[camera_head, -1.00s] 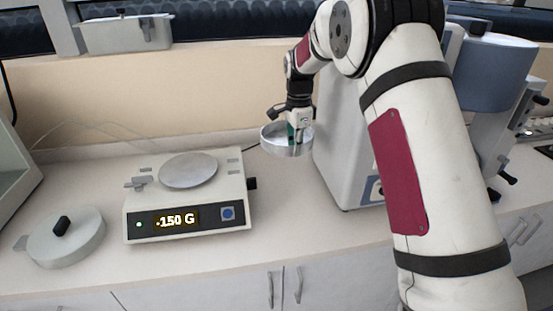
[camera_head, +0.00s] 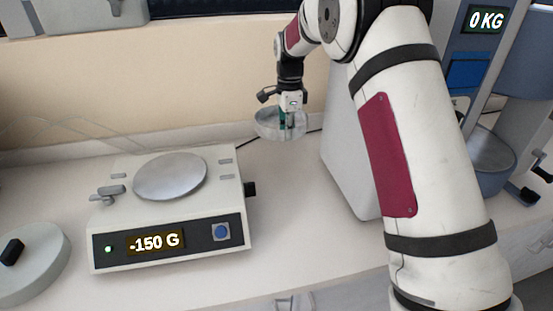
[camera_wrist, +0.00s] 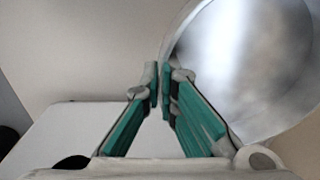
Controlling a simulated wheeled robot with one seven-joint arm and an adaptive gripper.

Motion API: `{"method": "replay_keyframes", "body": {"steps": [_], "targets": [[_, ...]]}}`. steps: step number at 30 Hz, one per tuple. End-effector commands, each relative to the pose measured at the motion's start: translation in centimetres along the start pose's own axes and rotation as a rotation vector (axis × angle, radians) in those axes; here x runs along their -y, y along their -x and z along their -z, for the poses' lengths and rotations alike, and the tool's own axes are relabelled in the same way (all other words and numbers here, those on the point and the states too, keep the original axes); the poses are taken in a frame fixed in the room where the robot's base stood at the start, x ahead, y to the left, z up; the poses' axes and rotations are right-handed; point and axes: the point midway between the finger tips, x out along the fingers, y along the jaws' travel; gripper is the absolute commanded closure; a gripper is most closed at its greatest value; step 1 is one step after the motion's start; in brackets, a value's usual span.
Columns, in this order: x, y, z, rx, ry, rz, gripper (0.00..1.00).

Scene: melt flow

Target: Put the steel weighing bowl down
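The steel weighing bowl (camera_head: 266,124) is a shallow, shiny round dish. It hangs in the air in my gripper (camera_head: 286,122), behind and right of the balance in the head view. In the wrist view, the bowl (camera_wrist: 245,65) fills the upper right. The green-padded fingers of my gripper (camera_wrist: 160,85) are close together at the bowl's near rim and pinch its wall. The balance (camera_head: 235,205) has a bare round pan (camera_head: 170,177), and its display (camera_head: 155,242) reads -150 G.
A round lidded grey item (camera_head: 38,262) with a black knob is at lower left. A white machine (camera_head: 345,150) stands behind my arm. A blue-grey unit with a 0 KG display (camera_head: 486,20) is at upper right. The bench (camera_head: 285,205) right of the balance is clear.

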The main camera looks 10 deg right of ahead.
Motion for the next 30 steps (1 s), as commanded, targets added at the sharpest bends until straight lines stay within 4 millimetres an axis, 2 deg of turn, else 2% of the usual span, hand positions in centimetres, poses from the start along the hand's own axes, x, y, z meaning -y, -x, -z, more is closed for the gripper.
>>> {"method": "replay_keyframes", "body": {"steps": [3,9,14,21,30], "targets": [[1.1,-1.9,0.0,0.000,0.000,0.001,1.00],[2.0,-3.8,0.0,0.000,0.000,0.001,1.00],[2.1,-5.0,0.0,0.000,0.000,-0.001,1.00],[2.0,-9.1,0.0,0.000,0.001,-0.002,1.00],[1.9,-11.6,0.0,0.000,0.000,-0.002,1.00]]}}
